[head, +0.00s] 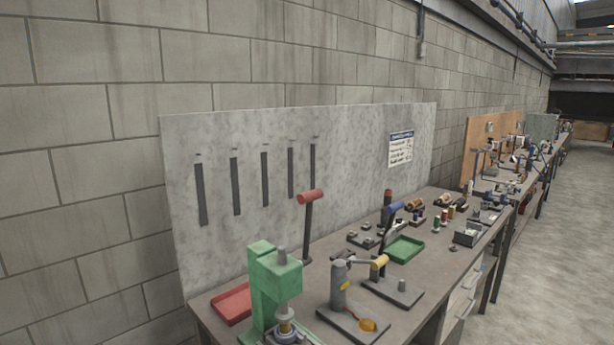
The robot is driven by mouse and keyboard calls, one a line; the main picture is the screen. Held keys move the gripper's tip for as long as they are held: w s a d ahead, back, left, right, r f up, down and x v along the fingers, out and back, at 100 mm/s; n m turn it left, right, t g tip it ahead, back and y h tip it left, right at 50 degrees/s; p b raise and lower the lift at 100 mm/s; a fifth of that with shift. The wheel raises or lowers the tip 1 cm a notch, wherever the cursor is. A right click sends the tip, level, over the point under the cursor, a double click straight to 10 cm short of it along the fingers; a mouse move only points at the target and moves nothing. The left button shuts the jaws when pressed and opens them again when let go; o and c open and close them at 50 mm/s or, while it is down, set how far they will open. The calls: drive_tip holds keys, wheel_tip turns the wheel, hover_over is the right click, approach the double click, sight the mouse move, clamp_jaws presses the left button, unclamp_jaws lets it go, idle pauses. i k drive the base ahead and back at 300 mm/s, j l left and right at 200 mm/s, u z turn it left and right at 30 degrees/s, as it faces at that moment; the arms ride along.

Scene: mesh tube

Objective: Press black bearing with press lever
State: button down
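A green press (272,285) stands at the near end of the workbench, at the bottom of the head view. A dark lever with a red grip (311,196) stands upright just right of and behind it; I cannot tell whether it is joined to the press. Under the press head is a small round stack (286,329) of grey and brass-coloured parts, cut close by the picture's lower edge. I cannot pick out a black bearing for sure. My gripper is not in view.
A red tray (232,304) lies left of the press. A grey fixture (339,288) stands right of it on a plate, and a blue-gripped lever (392,209) and green tray (405,249) lie beyond. A grey backboard rises behind. The floor at right is clear.

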sight(308, 198)
drive_tip(key=i+l+u, duration=0.1)
drive_tip(key=i+u, duration=0.25)
drive_tip(key=i, duration=0.55)
